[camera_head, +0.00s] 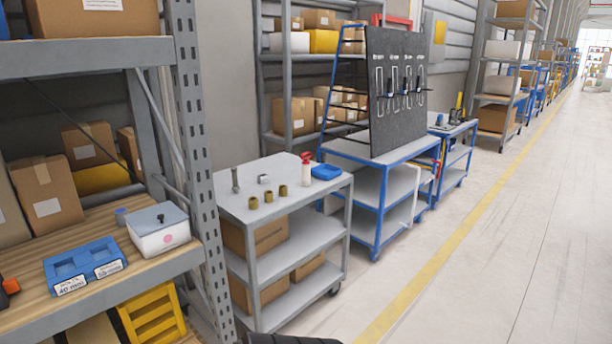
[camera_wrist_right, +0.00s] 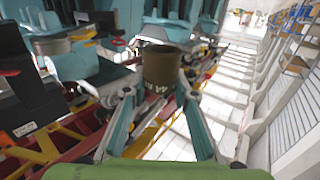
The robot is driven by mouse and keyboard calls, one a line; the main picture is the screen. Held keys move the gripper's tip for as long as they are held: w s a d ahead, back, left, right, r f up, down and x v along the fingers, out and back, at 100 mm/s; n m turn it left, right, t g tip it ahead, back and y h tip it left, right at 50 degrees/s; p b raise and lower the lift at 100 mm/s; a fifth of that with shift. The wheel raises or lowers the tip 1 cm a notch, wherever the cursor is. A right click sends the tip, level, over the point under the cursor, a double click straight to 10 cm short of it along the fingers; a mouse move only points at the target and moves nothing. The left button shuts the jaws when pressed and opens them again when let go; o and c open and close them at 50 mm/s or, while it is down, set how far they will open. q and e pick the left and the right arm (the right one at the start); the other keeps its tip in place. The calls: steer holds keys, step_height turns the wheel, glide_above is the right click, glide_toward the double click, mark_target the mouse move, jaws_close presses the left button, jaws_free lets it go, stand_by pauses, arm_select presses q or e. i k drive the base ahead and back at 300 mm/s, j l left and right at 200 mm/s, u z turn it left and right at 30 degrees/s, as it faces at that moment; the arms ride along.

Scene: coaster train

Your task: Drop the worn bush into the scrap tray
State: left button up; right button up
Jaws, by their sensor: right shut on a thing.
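In the right wrist view a dark brown, cylindrical bush (camera_wrist_right: 162,66) sits upright between the fingers of my right gripper (camera_wrist_right: 162,84). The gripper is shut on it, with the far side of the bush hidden. I cannot tell wear on its surface. My left gripper is not in view.
Several brass bushes (camera_head: 268,197), a bolt (camera_head: 235,181) and a red-capped bottle (camera_head: 305,170) stand on the grey trolley (camera_head: 232,203). A blue two-recess holder (camera_head: 84,266) and a white box (camera_head: 158,230) are on the wooden shelf. The right aisle is clear. Teal train seats (camera_wrist_right: 205,20) fill the wrist view's background.

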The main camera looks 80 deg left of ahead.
mark_target(326, 172)
steer(key=u, duration=1.75)
